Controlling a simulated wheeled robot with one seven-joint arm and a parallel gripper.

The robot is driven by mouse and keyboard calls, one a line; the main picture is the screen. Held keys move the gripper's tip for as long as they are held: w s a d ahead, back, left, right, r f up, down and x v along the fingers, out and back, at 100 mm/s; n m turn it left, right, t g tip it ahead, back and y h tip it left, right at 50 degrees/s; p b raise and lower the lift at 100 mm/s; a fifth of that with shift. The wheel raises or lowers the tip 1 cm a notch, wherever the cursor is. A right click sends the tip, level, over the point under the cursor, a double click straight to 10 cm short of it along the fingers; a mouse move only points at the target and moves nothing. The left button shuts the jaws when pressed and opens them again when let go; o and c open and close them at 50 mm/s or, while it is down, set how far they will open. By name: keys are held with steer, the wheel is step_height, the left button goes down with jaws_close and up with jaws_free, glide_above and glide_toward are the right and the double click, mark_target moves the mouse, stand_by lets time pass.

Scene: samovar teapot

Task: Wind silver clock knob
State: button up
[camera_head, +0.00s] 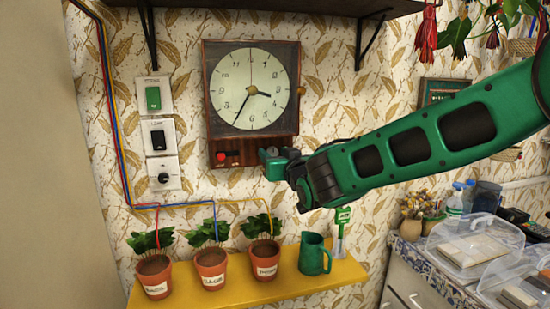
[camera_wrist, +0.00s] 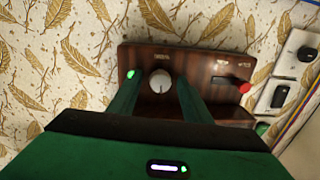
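The wooden wall clock (camera_head: 252,60) has a round pale dial with black hands. The silver clock knob (camera_wrist: 160,81) sits on the wooden panel at the clock's base, with a dark mark on its face. My gripper (camera_wrist: 160,77) is open, one finger on each side of the knob, with a visible gap on both sides. In the head view my gripper (camera_head: 272,163) is at the lower right of the clock's base and covers much of the knob's area.
A red knob (camera_head: 222,155) is beside the silver one on the same panel. Switches (camera_head: 153,98) are on the wall at left. A dark shelf (camera_head: 270,5) is above.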

steer(key=v, duration=1)
steer(key=shift+s+d, duration=0.15)
steer(key=shift+s, duration=0.15)
steer(key=shift+f, duration=0.1)
steer(key=d+f+m+g+h, duration=0.2)
steer(key=d+f+h, duration=0.15)
steer(key=d, duration=0.65)
steer(key=d+f+m+g+h, duration=0.25)
steer(key=d+f, duration=0.25)
steer(key=d, duration=0.5)
steer(key=s+d+f+m+g+h, duration=0.2)
steer(key=s+d+f+g+h, duration=0.3)
steer(key=s+d, duration=0.55)
steer(key=s+d+f+m+g+y, duration=0.1)
steer(key=s+d+f+g, duration=0.1)
steer(key=s, duration=0.6)
steer(key=s+d+f+m+g+y, duration=0.1)
steer(key=s+d+f+g+y, duration=0.1)
steer(key=s, duration=0.7)
steer(key=s+d+f+m+g+y, duration=0.1)
steer(key=s+d+f+g, duration=0.2)
steer(key=s, duration=0.6)
steer(key=shift+d+f+y, duration=0.25)
steer(key=shift+d+y, duration=0.15)
steer(key=shift+d, duration=0.15)
